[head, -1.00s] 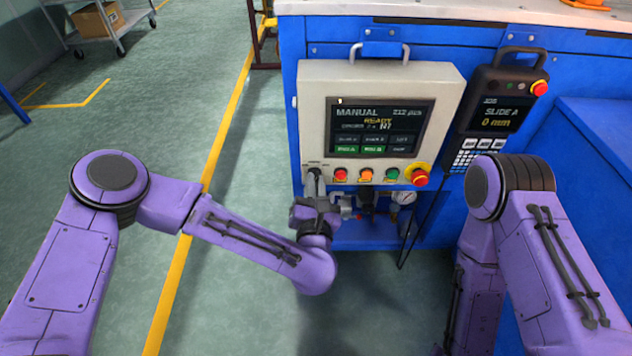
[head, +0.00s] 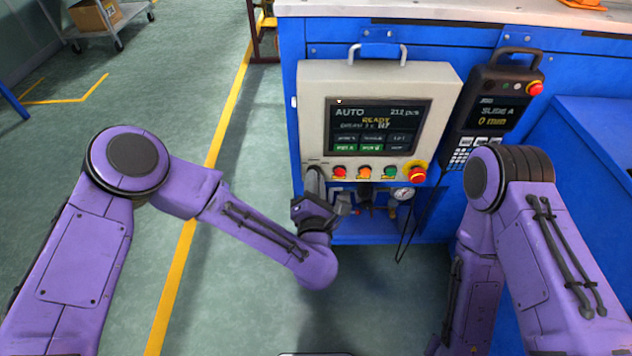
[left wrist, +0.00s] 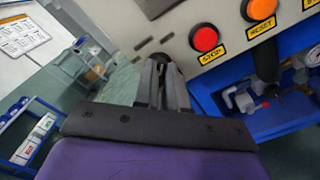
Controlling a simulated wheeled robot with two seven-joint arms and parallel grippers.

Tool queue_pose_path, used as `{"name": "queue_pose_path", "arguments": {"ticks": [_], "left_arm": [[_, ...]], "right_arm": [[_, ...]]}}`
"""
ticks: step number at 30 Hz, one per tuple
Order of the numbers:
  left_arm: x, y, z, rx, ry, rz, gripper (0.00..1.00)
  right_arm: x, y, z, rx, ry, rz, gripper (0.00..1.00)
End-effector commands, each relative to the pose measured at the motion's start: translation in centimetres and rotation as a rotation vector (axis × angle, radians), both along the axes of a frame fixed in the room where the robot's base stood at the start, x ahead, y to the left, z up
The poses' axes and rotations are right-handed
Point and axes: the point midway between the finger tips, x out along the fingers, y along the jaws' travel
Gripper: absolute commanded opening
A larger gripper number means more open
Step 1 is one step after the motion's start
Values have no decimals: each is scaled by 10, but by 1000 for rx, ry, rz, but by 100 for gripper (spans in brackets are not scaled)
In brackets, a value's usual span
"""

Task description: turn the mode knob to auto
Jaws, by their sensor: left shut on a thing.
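The control panel (head: 382,75) is a beige box on the blue machine, and its screen (head: 377,125) reads AUTO. My left gripper (head: 315,182) is at the panel's lower left corner, left of the red button (head: 339,172). In the left wrist view, my left gripper (left wrist: 163,78) is shut on the dark mode knob (left wrist: 170,72), which its fingers mostly hide. The gripper is rolled relative to the panel. My right arm shows at the right, but its gripper is not visible.
Orange (head: 364,172) and green (head: 390,172) buttons and a red emergency stop (head: 416,172) line the panel's lower edge. A gauge (head: 403,193) and fittings sit below. A handheld pendant (head: 491,112) hangs at right.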

Motion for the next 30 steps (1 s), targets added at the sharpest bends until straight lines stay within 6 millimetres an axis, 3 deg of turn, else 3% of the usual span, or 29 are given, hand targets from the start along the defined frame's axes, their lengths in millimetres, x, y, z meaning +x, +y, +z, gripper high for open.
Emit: {"name": "queue_pose_path", "arguments": {"ticks": [7,9,10,20,23,30], "left_arm": [[-1,0,-1,2,2,-2,0],[-1,-1,-1,1,2,-2,28],[-1,-1,-1,1,2,-2,37],[-4,-1,0,0,1,-3,37],[-18,-2,0,1,1,-6,37],[-76,-2,0,4,1,-9,37]], "right_arm": [[0,0,0,0,0,0,43],[0,0,0,0,0,0,43],[0,0,0,0,0,0,43],[0,0,0,0,0,0,43],[0,0,1,0,0,0,43],[0,0,2,0,0,0,43]]}}
